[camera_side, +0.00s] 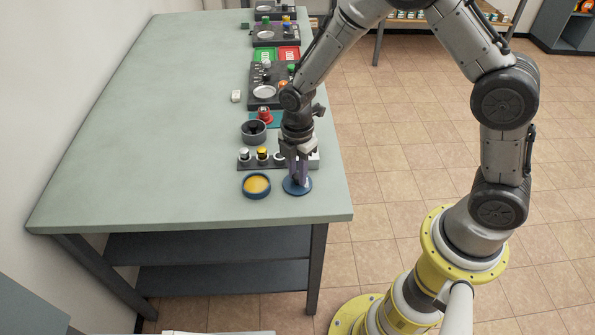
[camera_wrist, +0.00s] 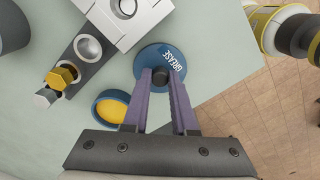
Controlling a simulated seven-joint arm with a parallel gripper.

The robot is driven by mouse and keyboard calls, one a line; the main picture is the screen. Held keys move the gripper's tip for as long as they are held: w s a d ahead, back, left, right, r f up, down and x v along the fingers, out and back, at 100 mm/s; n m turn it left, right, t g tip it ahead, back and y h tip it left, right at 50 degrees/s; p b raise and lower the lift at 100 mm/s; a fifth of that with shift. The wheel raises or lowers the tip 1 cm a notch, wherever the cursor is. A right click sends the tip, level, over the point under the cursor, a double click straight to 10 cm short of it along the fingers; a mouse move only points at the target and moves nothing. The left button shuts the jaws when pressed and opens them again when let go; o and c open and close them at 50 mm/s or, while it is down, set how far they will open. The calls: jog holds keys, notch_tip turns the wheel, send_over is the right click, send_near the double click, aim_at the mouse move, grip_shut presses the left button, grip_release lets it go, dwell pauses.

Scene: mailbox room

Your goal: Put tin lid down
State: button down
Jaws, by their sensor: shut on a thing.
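The tin lid (camera_wrist: 152,61) is a blue disc marked "GREASE" with a dark knob at its middle. My gripper (camera_wrist: 168,76) is shut on the knob, its two purple fingers on either side. In the side view my gripper (camera_side: 297,180) points down, and the lid (camera_side: 297,187) is at or just above the table near its front right edge; I cannot tell whether it touches. The open grease tin (camera_side: 257,186), blue with yellow inside, stands just left of the lid. It also shows in the wrist view (camera_wrist: 111,108).
A dark rack (camera_side: 245,161) with several silver and yellow pieces stands behind the tin. A dark round bowl (camera_side: 254,131) and several trays line the table's right side farther back. The left of the table (camera_side: 150,130) is clear.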

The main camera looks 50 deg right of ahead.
aim_at(297, 176)
jog(key=c, duration=0.7)
grip_release()
jog(key=shift+f, duration=0.15)
jog(key=s+d+r+m+t, duration=0.1)
jog(key=s+r+m, duration=0.1)
jog(key=r, duration=0.8)
jog(key=s+d+r+m+t, duration=0.1)
jog(key=s+r+m, duration=0.2)
jog(key=r, duration=0.6)
jog(key=s+d+r+m+t, duration=0.1)
jog(key=s+r+m, duration=0.1)
jog(key=s+m, duration=0.2)
jog(key=s+d+r+m+t, duration=0.1)
jog(key=s+d+r+m, duration=0.1)
jog(key=s+m, duration=0.2)
jog(key=s+d+r+m+t, duration=0.1)
jog(key=s+r+m, duration=0.1)
jog(key=s+m, duration=0.3)
jog(key=shift+s+d+t, duration=0.15)
jog(key=shift+s+t, duration=0.15)
jog(key=shift+s, duration=1.6)
